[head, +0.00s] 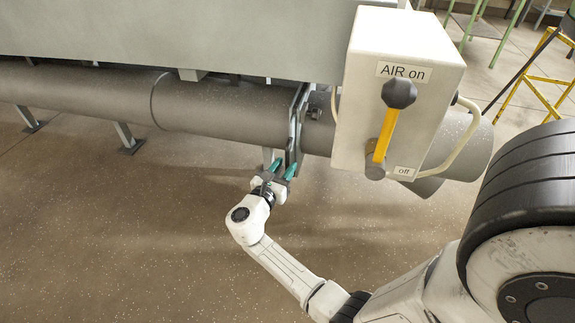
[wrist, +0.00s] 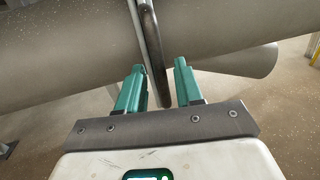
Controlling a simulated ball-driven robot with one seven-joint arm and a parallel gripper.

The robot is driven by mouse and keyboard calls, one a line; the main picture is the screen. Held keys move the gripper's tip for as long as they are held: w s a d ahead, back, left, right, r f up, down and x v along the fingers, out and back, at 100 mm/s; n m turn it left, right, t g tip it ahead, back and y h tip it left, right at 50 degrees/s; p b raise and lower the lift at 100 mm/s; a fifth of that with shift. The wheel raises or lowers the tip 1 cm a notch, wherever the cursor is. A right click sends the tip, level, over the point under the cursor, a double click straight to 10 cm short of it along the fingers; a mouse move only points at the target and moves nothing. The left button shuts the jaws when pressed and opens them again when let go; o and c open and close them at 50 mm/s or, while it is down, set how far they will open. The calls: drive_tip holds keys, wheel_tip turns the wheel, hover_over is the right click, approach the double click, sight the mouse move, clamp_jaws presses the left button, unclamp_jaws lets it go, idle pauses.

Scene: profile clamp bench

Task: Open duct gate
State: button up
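The grey duct (head: 215,105) runs below a large grey housing. The duct gate (head: 295,125) is a thin upright plate set across the duct, with its lower end near my gripper. In the wrist view, the gate's narrow plate and dark curved edge or handle (wrist: 151,45) reach down between my fingers. My gripper (head: 281,167) has teal fingers and is below the duct at the gate's lower end. In the wrist view, my gripper (wrist: 160,68) is open, with a finger on each side of the dark part and visible gaps. How far the gate is drawn out is not clear.
A white switch box (head: 395,60) marked "AIR on" and "off" stands right of the gate, its yellow lever (head: 385,135) slanting up to the on label. The grey housing (head: 180,35) overhangs the duct. The brown floor (head: 130,240) in front is clear.

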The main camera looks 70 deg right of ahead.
drive_tip(key=shift+s+d, duration=0.1)
drive_tip(key=shift+d, duration=1.1)
drive_tip(key=shift+c, duration=0.3)
clamp_jaws()
